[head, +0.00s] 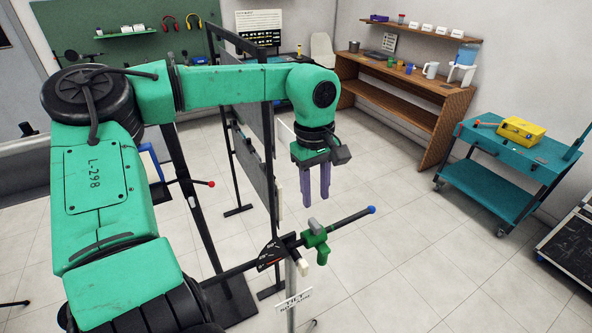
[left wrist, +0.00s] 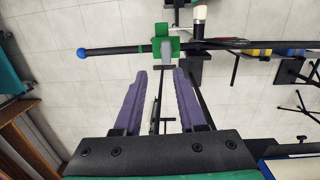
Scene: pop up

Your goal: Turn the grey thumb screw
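The grey thumb screw (head: 316,227) stands on top of a green clamp (head: 319,241) that sits around a dark bar (head: 345,221) with a blue ball end. In the left wrist view the grey thumb screw (left wrist: 161,48) shows against the green clamp (left wrist: 174,42), just beyond the fingertips. My left gripper (head: 316,200) is open and empty, its two purple fingers pointing down a little above the thumb screw. The fingers look apart from it; the exact gap is hard to tell. They also show spread in the left wrist view (left wrist: 160,74). My right gripper is out of view.
A tilt scale (head: 271,254) and a white sign (head: 294,300) are mounted by the bar. Dark upright panels (head: 252,150) stand behind my left arm. A teal cart (head: 510,160) with a yellow case stands at right. The floor between is clear.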

